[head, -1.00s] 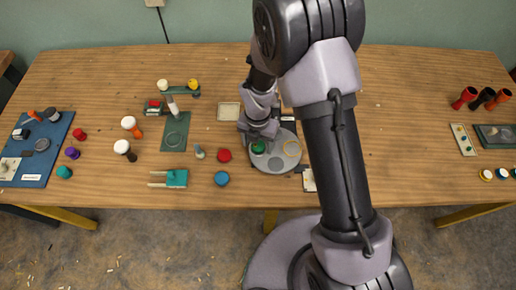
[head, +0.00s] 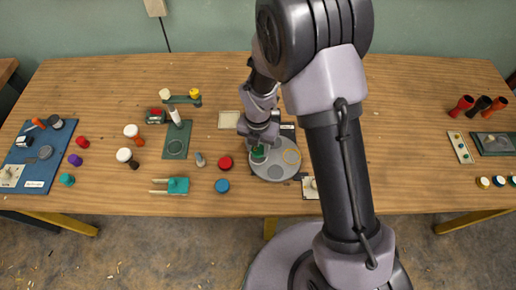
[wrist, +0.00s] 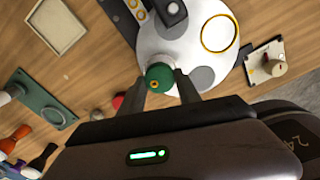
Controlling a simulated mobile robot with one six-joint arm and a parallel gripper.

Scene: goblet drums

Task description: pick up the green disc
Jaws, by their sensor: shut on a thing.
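The green disc (head: 258,153) is between the fingers of my gripper (head: 258,148), at the left part of a round grey plate. In the wrist view the green disc (wrist: 160,76) shows its green side and a pale top edge, with a small orange-yellow mark. The two fingers of my gripper (wrist: 160,88) are shut on it from both sides. It appears slightly above the plate, but the gap is hard to judge.
The round grey plate (head: 270,174) has grey round spots and a yellow ring (head: 291,156). A red disc (head: 225,162) and a blue disc (head: 222,185) lie to its left. A small pale tray (head: 229,120) lies behind left.

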